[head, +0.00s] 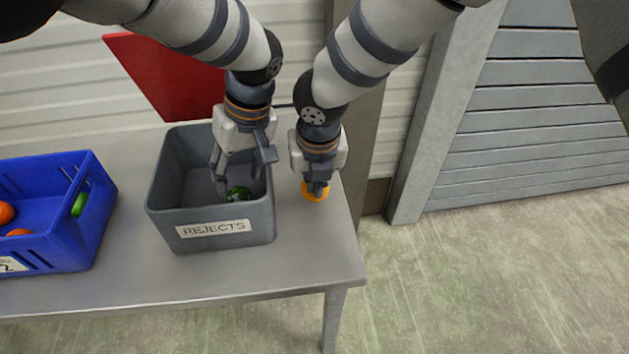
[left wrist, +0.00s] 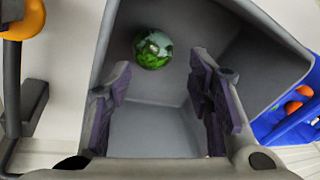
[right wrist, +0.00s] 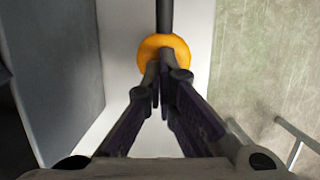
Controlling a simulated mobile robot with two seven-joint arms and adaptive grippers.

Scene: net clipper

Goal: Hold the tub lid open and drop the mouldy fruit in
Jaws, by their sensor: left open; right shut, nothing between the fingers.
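The grey tub (head: 168,215), labelled REJECTS, stands open at the top near the table's right end. A red panel (head: 150,75), seemingly its raised lid, slants up behind it; the join is hard to see. The mottled dark-green mouldy fruit (head: 238,193) is inside the tub walls, also in the left wrist view (left wrist: 153,48); I cannot tell whether it touches the floor. My left gripper (head: 240,172) is open over the tub, the fruit beyond its fingertips. My right gripper (head: 318,186) is shut and empty, its tips at a round orange pad (right wrist: 163,48) on a dark bar (right wrist: 165,14), right of the tub.
A blue crate (head: 75,240) with orange fruits (head: 6,212) and a green item (head: 79,204) stands left of the tub. The table (head: 300,255) ends just right of the orange pad. Floor right of it is clear. My two forearms are close together above the tub.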

